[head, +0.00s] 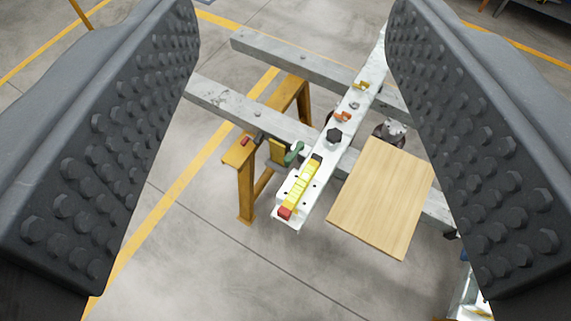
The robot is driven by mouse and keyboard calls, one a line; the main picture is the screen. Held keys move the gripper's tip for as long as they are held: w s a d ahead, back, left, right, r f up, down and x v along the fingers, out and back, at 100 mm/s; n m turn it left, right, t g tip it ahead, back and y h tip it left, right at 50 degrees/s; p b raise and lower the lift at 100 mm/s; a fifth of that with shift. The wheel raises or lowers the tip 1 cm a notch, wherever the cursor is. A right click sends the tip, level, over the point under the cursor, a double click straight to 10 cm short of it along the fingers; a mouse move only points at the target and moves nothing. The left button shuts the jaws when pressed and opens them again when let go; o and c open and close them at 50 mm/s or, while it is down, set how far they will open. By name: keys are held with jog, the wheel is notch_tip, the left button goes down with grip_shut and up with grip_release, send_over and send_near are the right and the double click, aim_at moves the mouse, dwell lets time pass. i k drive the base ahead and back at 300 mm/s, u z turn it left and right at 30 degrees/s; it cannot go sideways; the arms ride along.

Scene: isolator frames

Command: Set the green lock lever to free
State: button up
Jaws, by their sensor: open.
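The green lock lever (294,153) is small and sits at the left edge of the pale metal rail, near the middle of the head view. Its exact setting is too small to tell. A yellow bar with a red end (298,189) lies along the rail just below and right of it. My gripper (293,125) is open, its two dark studded fingers at the left and right of the picture. The fingers are in the foreground, well apart from the lever, with nothing between them close by.
The pale rail (312,186) crosses two grey beams (293,57) on a yellow trestle (245,190). A wooden board (383,197) lies right of the rail. Black, orange and yellow fittings (335,135) stand on the rail. The grey floor (200,260) at the lower left is clear.

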aim_at(287, 159)
jog(key=z, duration=0.05)
jog(key=k, duration=1.15)
jog(key=u, duration=0.65)
jog(key=i, duration=1.6)
jog(key=z, duration=0.45)
